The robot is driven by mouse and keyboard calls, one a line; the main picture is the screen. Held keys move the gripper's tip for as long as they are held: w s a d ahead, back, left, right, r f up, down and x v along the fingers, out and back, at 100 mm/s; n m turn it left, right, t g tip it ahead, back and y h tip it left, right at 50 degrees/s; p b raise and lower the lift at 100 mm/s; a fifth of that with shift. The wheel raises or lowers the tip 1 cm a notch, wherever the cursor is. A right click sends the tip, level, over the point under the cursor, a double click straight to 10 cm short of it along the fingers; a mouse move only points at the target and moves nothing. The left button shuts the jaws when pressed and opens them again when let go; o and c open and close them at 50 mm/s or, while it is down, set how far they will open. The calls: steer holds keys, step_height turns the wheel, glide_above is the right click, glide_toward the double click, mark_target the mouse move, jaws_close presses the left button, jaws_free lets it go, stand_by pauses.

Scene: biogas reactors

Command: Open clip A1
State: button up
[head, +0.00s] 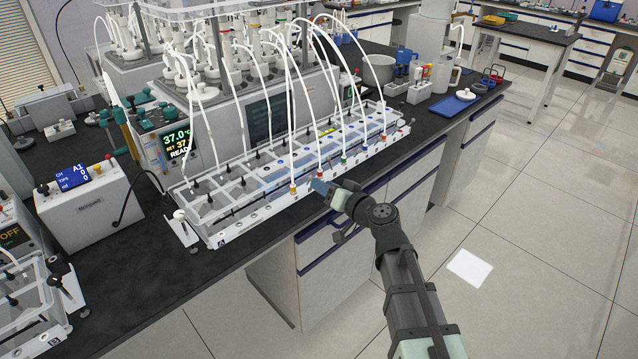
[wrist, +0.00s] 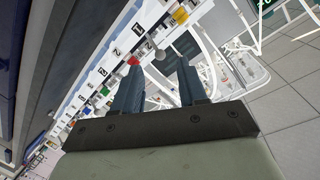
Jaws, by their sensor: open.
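A long clear rack (head: 237,219) runs along the bench's front edge, with white tubes rising from it. Its front rail carries a row of coloured clips, among them a yellow one (head: 293,189), a red one (head: 319,174) and a green one (head: 344,158). I cannot read which clip is A1. My gripper (head: 318,186) is by the rail, near the red and yellow clips. In the wrist view my gripper (wrist: 159,70) is open, its two dark-blue fingers apart with nothing held. The red clip (wrist: 133,60) shows by the left fingertip, and the yellow clip (wrist: 180,15) is farther up.
A controller with a green display (head: 177,140) stands behind the rack. A white box with a blue screen (head: 85,195) is at left. A blue tray (head: 452,105) and cups are at the right end.

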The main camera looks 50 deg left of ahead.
steer(key=d+r, duration=0.1)
steer(key=d, duration=0.9)
steer(key=shift+s+r, duration=0.3)
steer(key=shift+s, duration=0.1)
